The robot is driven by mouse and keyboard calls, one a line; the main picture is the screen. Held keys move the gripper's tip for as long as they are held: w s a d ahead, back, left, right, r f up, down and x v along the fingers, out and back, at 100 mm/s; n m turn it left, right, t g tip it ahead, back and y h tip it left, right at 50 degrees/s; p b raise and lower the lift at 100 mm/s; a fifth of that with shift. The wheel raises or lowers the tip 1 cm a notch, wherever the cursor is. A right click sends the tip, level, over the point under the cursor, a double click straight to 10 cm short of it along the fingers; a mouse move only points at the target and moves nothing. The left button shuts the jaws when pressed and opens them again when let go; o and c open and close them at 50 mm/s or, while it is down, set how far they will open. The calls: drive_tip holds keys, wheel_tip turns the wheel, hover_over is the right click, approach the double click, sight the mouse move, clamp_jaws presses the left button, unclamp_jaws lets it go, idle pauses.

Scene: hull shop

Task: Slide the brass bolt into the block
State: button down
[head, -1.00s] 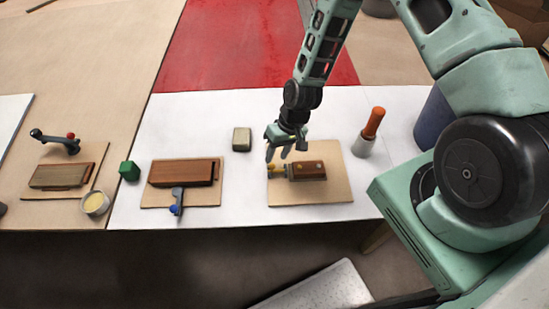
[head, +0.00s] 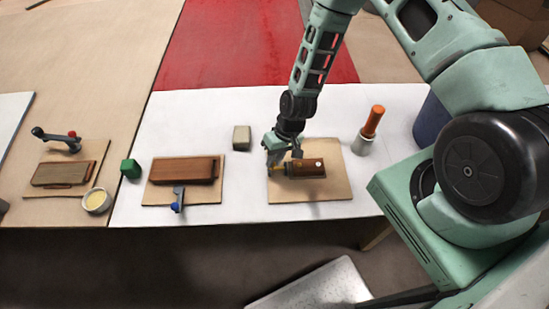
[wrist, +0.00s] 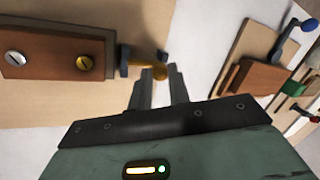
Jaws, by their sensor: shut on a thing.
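The brown wooden block (head: 306,168) lies on a light wooden board (head: 310,194) on the white table top. In the wrist view the block (wrist: 50,60) shows a silver screw and a brass screw on top, with a dark metal plate at its end. The brass bolt (wrist: 145,68) sticks out of that end, and its rounded knob (wrist: 160,72) is at the fingertips. My gripper (head: 276,162) is shut on the bolt at the block's left end in the head view; its fingers also show in the wrist view (wrist: 163,80). The bolt's inner end is hidden.
An orange-handled tool (head: 373,122) stands in a grey holder right of the board. A pale block (head: 242,138) lies behind left. Another board holds a brown block (head: 180,170) with a blue-knobbed lever (head: 178,200). A green cube (head: 131,169) stands further left.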

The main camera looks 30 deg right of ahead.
sight(286, 165)
drive_tip(key=shift+s+d, duration=0.35)
drive_tip(key=shift+d, duration=0.4)
drive_tip(key=shift+s+d, duration=0.3)
drive_tip(key=shift+d, duration=0.45)
drive_tip(key=c, duration=1.3)
unclamp_jaws()
drive_tip(key=shift+d, duration=0.1)
drive_tip(key=shift+r+b, duration=0.1)
drive_tip(key=shift+b, duration=0.2)
drive_tip(key=shift+w+d+r, duration=0.1)
drive_tip(key=shift+r, duration=0.15)
drive_tip(key=b+v, duration=0.2)
drive_tip(key=v, duration=1.4)
drive_tip(key=shift+r+b, duration=0.35)
drive_tip(key=shift+b, duration=0.05)
